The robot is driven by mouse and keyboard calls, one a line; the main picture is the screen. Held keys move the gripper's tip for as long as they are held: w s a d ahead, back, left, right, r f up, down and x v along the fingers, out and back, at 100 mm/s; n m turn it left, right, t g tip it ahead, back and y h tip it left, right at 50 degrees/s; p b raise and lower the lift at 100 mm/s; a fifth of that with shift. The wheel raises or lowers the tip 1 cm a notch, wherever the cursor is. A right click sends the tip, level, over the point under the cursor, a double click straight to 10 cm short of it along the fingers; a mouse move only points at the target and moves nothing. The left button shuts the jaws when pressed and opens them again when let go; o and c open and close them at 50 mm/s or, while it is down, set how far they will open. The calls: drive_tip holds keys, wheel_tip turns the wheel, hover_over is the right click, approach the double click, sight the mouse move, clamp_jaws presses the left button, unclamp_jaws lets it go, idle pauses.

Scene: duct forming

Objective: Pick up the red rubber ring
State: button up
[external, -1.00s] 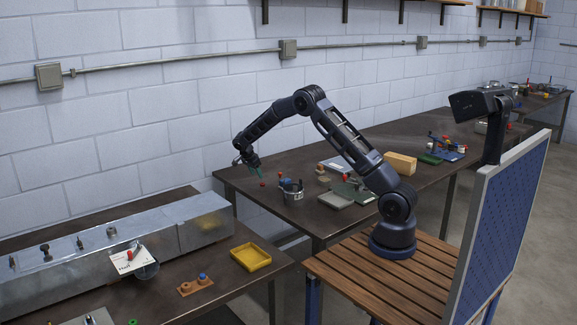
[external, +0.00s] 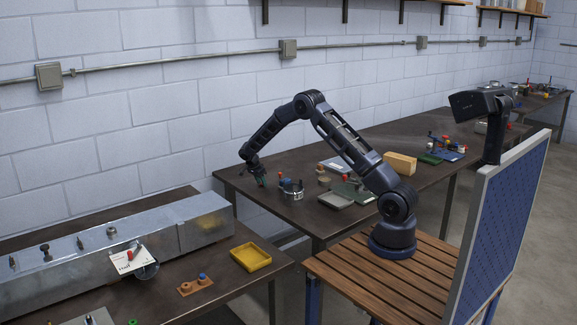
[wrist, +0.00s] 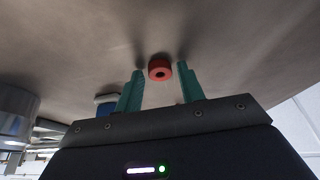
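The red rubber ring (wrist: 160,63) lies on the dark tabletop, seen in the wrist view. It shows between the tips of the two green fingers of my gripper (wrist: 161,71), with a gap visible on each side. My gripper is open and points down, low over the table. In the external view my gripper (external: 262,181) is near the table's left end, and the ring is hidden at or behind the fingers. I cannot tell how far the tips are from the tabletop.
A grey metal piece (external: 335,200) lies further right. The workbench (external: 225,177) ends a little to the left. A yellow tray (external: 251,257) is on the nearer bench.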

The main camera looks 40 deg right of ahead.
drive_tip(key=c, duration=0.7)
drive_tip(key=shift+o, duration=0.2)
